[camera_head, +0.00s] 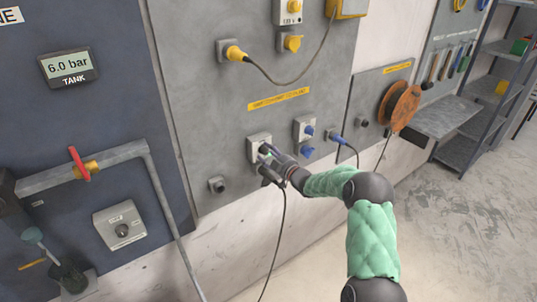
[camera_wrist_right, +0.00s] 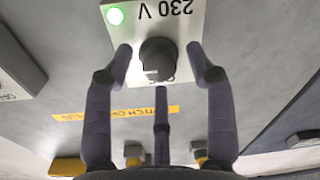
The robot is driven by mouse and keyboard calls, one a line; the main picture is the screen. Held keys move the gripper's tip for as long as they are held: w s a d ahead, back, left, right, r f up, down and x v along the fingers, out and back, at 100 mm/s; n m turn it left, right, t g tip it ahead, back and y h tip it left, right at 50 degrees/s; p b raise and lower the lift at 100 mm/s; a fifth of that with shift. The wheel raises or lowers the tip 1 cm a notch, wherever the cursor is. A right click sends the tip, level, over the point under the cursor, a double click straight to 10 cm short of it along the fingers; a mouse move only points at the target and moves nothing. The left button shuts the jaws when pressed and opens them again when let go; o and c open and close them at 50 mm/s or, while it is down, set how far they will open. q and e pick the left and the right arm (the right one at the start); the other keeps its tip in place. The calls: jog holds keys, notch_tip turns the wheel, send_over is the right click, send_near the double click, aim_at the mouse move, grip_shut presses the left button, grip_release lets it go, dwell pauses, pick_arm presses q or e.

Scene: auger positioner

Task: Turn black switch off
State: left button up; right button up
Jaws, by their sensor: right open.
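The black switch (camera_wrist_right: 158,58) is a round black knob on a light plate marked 230 V, with a lit green light (camera_wrist_right: 115,16) beside it. In the head view its white box (camera_head: 258,141) is on the grey wall panel, and my right gripper partly covers it. My right gripper (camera_wrist_right: 162,60) is open in front of the plate. Its two outer fingers stand either side of the knob with gaps visible, and the third points at it from below in the wrist view. In the head view my right gripper (camera_head: 266,160) reaches the box from the right. My left gripper is not in view.
A similar box (camera_head: 304,128) with blue sockets is to the right, and a blue plug (camera_head: 336,138) beyond it. A black cable (camera_head: 279,235) hangs below my gripper. Another black knob (camera_head: 122,230) is on a grey box at lower left. An orange reel (camera_head: 402,106) hangs further right.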

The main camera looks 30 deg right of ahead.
grip_shut()
jog(key=shift+n+b, duration=0.3)
jog(key=shift+b, duration=0.35)
jog(key=n+b, duration=0.4)
jog(key=b, duration=0.2)
jog(key=n+b, duration=0.4)
jog(key=b, duration=0.2)
jog(key=n+b, duration=0.5)
jog(key=b, duration=0.1)
jog(key=shift+a+f+h, duration=0.15)
jog(key=shift+f+h, duration=0.1)
jog(key=shift+h, duration=0.05)
jog(key=n+b, duration=0.3)
jog(key=shift+n+b, duration=0.5)
jog(key=shift+f, duration=0.1)
